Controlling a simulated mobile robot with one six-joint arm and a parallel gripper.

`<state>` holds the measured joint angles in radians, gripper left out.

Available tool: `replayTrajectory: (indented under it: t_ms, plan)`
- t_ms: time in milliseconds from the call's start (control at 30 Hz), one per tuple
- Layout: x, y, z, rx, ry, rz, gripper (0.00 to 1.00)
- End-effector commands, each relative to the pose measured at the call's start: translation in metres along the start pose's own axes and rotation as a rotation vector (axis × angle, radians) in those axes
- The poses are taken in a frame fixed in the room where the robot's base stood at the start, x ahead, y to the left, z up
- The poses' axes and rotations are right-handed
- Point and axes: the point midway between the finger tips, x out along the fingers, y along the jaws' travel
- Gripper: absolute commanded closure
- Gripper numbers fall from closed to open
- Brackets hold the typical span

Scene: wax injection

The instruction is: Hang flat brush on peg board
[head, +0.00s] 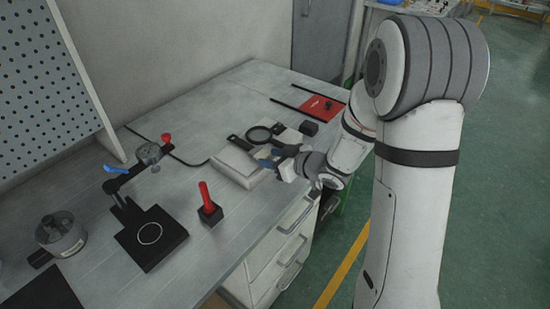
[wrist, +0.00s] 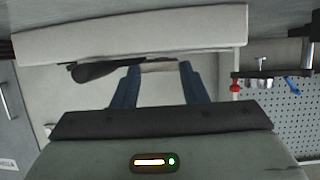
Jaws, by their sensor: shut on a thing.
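The flat brush shows in the wrist view as a dark handle (wrist: 96,70) running left from a pale band (wrist: 160,67) between my fingertips. My gripper (wrist: 158,72) has blue fingers and is shut on the brush across that pale part. In the head view my gripper (head: 268,160) is over the front right of a pale block on the bench, and the brush's dark handle (head: 240,143) points back and left. The bristles are hard to make out. The peg board (head: 45,75) stands at the far left, well away from my gripper; it also shows at the wrist view's right (wrist: 285,105).
The pale block (head: 232,170) lies under my gripper. A round black-rimmed lens (head: 259,135) and a small black block (head: 308,128) are close by. A red-handled tool (head: 207,197), a clamp stand (head: 150,235) and a metal pot (head: 60,233) stand between here and the board's side.

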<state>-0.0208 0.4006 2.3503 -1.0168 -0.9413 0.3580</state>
Motion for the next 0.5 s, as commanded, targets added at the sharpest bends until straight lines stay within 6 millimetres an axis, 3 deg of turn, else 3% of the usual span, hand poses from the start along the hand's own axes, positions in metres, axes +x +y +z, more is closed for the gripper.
replayTrajectory:
  t_ms: [133,167,400,500]
  plan:
    - [0.0024,-0.0002,0.0054,0.0,0.0,-0.001,0.83]
    - [0.0024,-0.0003,0.0052,0.0,0.0,-0.001,0.6]
    - [0.0021,-0.0005,0.0041,0.0,0.0,-0.001,0.4]
    - [0.0021,-0.0006,0.004,-0.001,0.0,-0.001,0.39]
